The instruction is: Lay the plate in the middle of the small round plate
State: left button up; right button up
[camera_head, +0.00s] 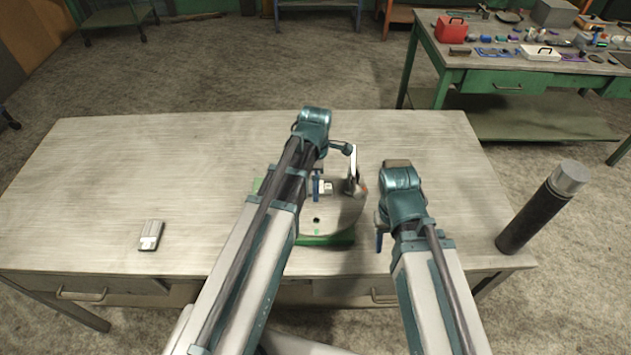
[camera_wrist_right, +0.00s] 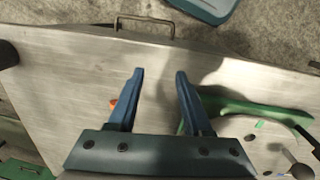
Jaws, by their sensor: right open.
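A round grey plate (camera_head: 340,218) with a green edge or base lies on the table, partly hidden by my left arm; it also shows at the right of the right wrist view (camera_wrist_right: 262,138). A small pale piece (camera_head: 327,187) shows over it beside my left gripper (camera_head: 317,188). I cannot tell whether the left fingers hold this piece or whether it is the plate to be laid. A thin white upright part (camera_head: 353,165) stands to its right. My right gripper (camera_wrist_right: 160,74) is open and empty over bare table, beside the green edge.
A grey-white box-like item (camera_head: 151,235) lies on the table's left. A dark bottle with a silver cap (camera_head: 540,208) stands at the right edge. An orange bit (camera_wrist_right: 113,104) shows near a right finger. The left half of the table (camera_head: 130,170) is mostly clear.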

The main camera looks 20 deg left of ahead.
notch_tip(320, 180, up, 12)
jog(key=p, duration=1.1)
jog(key=shift+p, duration=0.3)
